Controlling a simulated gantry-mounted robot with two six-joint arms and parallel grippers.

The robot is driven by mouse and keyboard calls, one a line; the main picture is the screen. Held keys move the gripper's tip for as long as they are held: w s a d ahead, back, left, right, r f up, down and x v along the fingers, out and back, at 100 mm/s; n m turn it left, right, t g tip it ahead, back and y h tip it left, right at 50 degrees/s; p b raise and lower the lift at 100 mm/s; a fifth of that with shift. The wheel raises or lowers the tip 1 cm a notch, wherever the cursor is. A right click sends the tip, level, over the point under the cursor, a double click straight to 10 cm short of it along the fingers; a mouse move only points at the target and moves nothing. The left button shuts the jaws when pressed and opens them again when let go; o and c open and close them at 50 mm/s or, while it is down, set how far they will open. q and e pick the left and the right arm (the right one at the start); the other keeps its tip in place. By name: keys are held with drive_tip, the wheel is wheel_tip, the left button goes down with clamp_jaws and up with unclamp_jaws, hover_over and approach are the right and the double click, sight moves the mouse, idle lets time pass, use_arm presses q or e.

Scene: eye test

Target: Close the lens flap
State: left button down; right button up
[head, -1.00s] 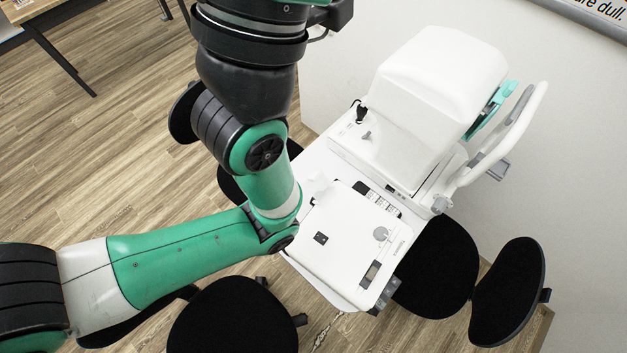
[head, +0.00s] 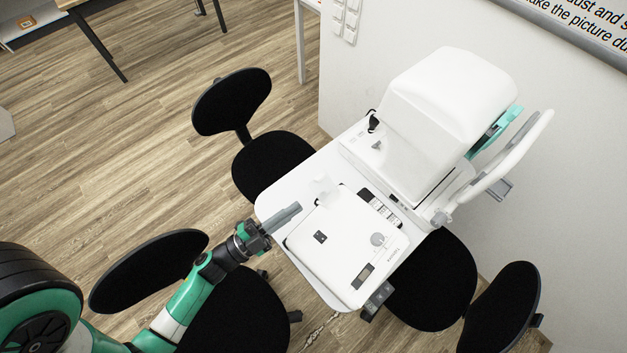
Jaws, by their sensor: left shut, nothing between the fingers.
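A large white eye-test machine (head: 446,110) stands at the back of a white table (head: 275,195). In front of it lies a flat white unit (head: 345,243) with a small black square, a round grey knob (head: 377,240) and a small display (head: 363,276). A small pale, partly see-through piece (head: 322,191) stands at the unit's back left corner; I cannot tell if it is the lens flap. My left gripper (head: 286,214) is shut and empty, near the unit's left edge and just short of the pale piece. My right gripper is not in view.
A curved white headrest bar (head: 512,150) and teal part (head: 497,130) project at the machine's right. A wall is behind.

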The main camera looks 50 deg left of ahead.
use_arm(q)
wheel_tip(320, 180, up, 2)
drive_tip(key=r, duration=0.1)
hover_over(316, 192)
drive_tip(key=d, duration=0.3)
drive_tip(key=a+f, duration=0.2)
drive_tip(key=shift+w+a+f+b, duration=0.15)
drive_tip(key=shift+f+b, duration=0.2)
drive_tip(key=shift+b, duration=0.05)
drive_tip(key=shift+a+f, duration=0.35)
drive_tip(key=shift+f, duration=0.05)
